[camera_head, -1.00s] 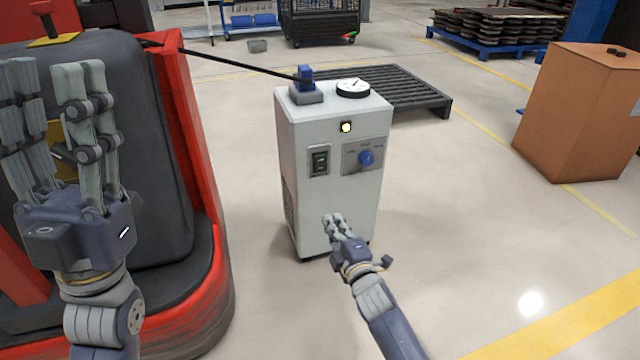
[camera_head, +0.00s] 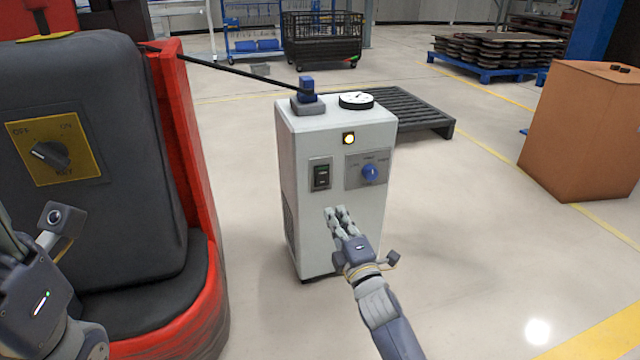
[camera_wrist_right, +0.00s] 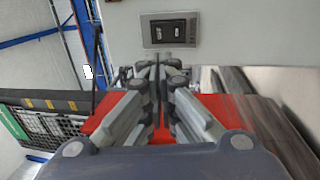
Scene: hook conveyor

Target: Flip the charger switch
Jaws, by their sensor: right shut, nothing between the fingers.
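The charger is a white cabinet (camera_head: 310,232) standing on the floor in the middle of the head view. Its dark rocker switch (camera_head: 321,176) sits in a grey plate on the front, left of a blue knob (camera_head: 370,174). The switch also shows at the top of the right wrist view (camera_wrist_right: 168,31). My right gripper (camera_head: 339,211) is shut and empty, its fingertips just below the switch in the head view. I cannot tell whether they touch the cabinet. My left gripper (camera_head: 30,275) is at the lower left edge, its fingers mostly out of frame.
A lit indicator (camera_head: 349,139) is above the switch and knob. A cable (camera_head: 230,74) runs from the cabinet's blue plug (camera_head: 307,88) to the red and grey vehicle (camera_head: 100,120) at left. A dark pallet (camera_head: 420,112) lies behind; a brown box (camera_head: 585,135) stands right. Floor between is clear.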

